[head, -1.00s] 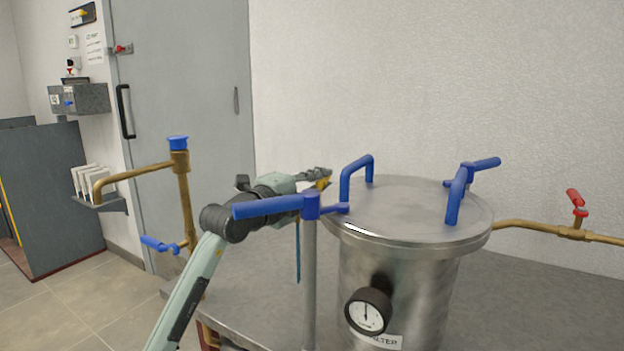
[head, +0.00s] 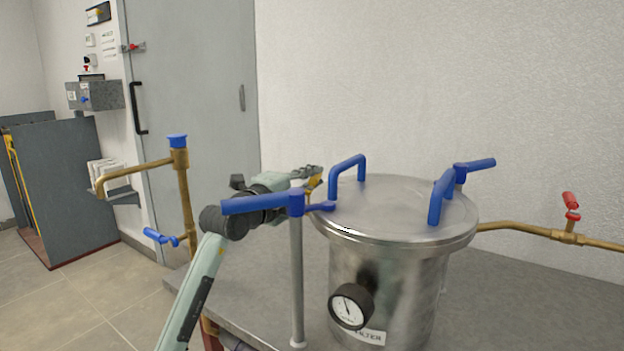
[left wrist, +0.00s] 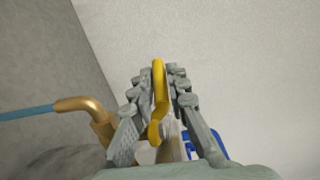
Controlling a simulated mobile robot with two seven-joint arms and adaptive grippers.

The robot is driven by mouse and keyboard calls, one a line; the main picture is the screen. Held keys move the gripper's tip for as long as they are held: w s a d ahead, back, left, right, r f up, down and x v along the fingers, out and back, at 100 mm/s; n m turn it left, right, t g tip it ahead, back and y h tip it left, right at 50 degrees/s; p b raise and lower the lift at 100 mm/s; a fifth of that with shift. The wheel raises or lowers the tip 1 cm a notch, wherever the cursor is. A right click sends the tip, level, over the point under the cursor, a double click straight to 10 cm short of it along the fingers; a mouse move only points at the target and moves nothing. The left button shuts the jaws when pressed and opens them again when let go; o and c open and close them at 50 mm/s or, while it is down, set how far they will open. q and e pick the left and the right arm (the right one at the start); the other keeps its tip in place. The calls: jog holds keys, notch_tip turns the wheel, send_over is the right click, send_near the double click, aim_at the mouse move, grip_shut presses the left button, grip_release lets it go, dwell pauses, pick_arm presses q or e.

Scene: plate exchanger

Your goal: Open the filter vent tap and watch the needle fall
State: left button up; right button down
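The steel filter vessel (head: 385,270) stands on the bench with a flat round lid (head: 405,208). A round dial gauge (head: 350,306) is on its front; its needle points up and leans left. The yellow tap lever (head: 314,184) is at the lid's left rear edge, partly hidden by my gripper. My left gripper (head: 307,172) reaches it from the left. In the left wrist view, the yellow lever (left wrist: 159,95) stands between my left fingers (left wrist: 163,82), which are closed in on both sides of it. My right gripper is not in view.
A post with a blue handle (head: 255,203) stands before my left arm. Blue lid handles (head: 348,170) stick up nearby. A brass pipe with a red tap (head: 571,207) is at right, brass pipework (head: 183,195) at left. The wall behind is clear.

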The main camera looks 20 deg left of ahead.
pick_arm(q)
jog(key=shift+o, duration=0.4)
jog(key=v, duration=0.7)
jog(key=shift+s, duration=0.25)
jog(key=shift+a, duration=0.1)
